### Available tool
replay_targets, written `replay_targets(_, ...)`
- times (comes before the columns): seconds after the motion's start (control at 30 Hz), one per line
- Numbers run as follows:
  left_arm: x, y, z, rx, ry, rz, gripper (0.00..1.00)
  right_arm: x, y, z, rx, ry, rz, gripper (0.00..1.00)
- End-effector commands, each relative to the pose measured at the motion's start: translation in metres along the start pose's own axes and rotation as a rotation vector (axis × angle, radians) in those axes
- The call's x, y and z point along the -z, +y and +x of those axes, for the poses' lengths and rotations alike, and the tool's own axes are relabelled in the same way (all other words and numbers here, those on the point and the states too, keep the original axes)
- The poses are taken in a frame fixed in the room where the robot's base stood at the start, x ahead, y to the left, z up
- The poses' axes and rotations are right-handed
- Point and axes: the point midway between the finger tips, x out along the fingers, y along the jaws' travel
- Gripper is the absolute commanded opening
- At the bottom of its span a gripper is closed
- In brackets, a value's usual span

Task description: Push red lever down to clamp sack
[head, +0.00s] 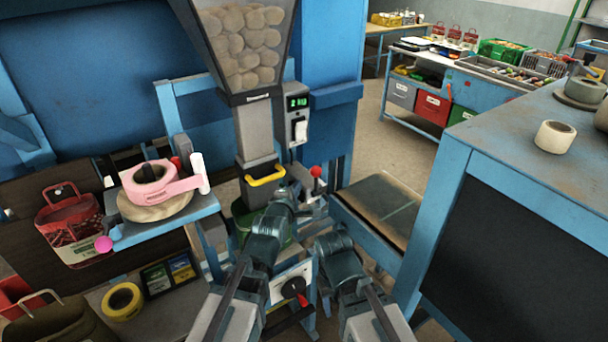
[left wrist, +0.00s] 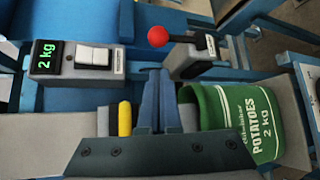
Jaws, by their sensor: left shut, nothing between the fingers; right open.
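The red lever (head: 317,171) has a round red knob and sits to the right of the filling spout. In the left wrist view its knob (left wrist: 157,37) is on a dark rod leading right to a grey clamp block. The green sack (left wrist: 240,125), marked POTATOES 2 kg, has its mouth at the spout; in the head view my left arm hides much of it. My left gripper (head: 296,192) is shut and empty, just below and left of the knob; its fingers (left wrist: 158,98) point toward the lever without visible contact. My right gripper (head: 332,242) is open and lower, away from the sack.
A hopper (head: 248,45) of potatoes stands above the spout with its yellow handle (head: 265,176). A scale display (head: 297,102) reads 2 kg. A shelf with pink tape (head: 155,185) is left; a blue bench (head: 480,150) stands right, beside a low conveyor (head: 383,208).

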Motion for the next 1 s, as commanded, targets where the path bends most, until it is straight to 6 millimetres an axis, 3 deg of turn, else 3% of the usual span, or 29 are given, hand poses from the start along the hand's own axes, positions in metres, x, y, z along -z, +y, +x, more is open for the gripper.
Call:
replay_targets(0.27,0.000,-0.001,0.009,0.001,0.000,0.002,0.00,0.000,0.000,0.003,0.000,0.000,0.000,0.50)
replay_targets(0.8,0.001,-0.001,0.092,0.001,0.001,0.002,0.00,0.001,-0.002,0.024,0.000,0.000,0.001,0.50)
replay_targets(1.0,0.000,-0.001,0.101,0.001,0.001,0.002,0.00,0.002,-0.002,0.025,0.000,0.000,0.001,0.50)
